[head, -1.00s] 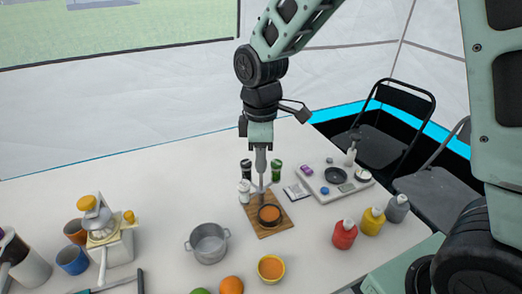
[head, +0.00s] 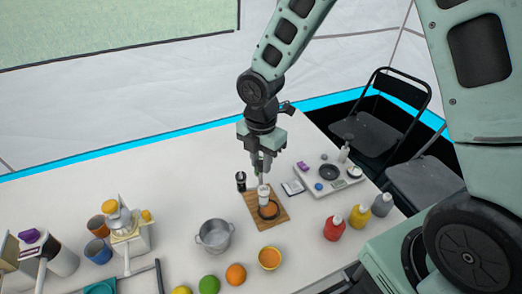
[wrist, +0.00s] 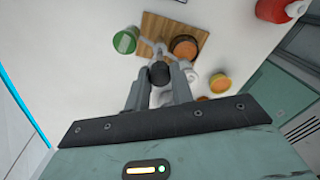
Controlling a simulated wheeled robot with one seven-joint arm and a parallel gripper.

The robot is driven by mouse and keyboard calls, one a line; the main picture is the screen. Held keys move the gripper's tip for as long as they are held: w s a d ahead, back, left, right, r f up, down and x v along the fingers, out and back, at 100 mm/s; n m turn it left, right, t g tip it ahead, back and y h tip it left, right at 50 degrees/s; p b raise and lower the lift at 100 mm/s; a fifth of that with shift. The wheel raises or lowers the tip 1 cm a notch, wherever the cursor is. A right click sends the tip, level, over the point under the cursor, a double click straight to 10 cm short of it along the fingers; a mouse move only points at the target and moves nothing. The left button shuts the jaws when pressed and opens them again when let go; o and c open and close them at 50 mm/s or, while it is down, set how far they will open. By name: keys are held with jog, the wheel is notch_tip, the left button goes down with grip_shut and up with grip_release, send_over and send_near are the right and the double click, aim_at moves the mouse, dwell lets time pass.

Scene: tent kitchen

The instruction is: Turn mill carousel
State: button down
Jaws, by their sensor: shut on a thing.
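The mill carousel (wrist: 155,47) stands on the white table beside the wooden board, with grey arms showing in the wrist view. A black mill (head: 241,181) is at its left and a white mill (head: 264,195) is at its front right. A green-topped mill (wrist: 125,40) shows in the wrist view; my gripper hides it in the head view. My gripper (head: 262,170) points down over the carousel's centre. In the wrist view its fingers (wrist: 160,80) are shut on the round dark knob (wrist: 160,72). The carousel's base is mostly hidden.
A grey pot (head: 214,236), an orange bowl (head: 269,258) and a red bottle (head: 334,228) stand nearby. A white tray (head: 335,184) is at right. The table's back left is clear.

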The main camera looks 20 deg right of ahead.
jog(key=shift+r+n+p, duration=0.1)
jog(key=shift+n+p, duration=1.05)
jog(key=shift+n, duration=0.35)
jog(key=c, duration=1.2)
grip_release()
notch_tip(320, 180, up, 17)
jog(key=p, duration=0.1)
jog(key=shift+r, duration=0.15)
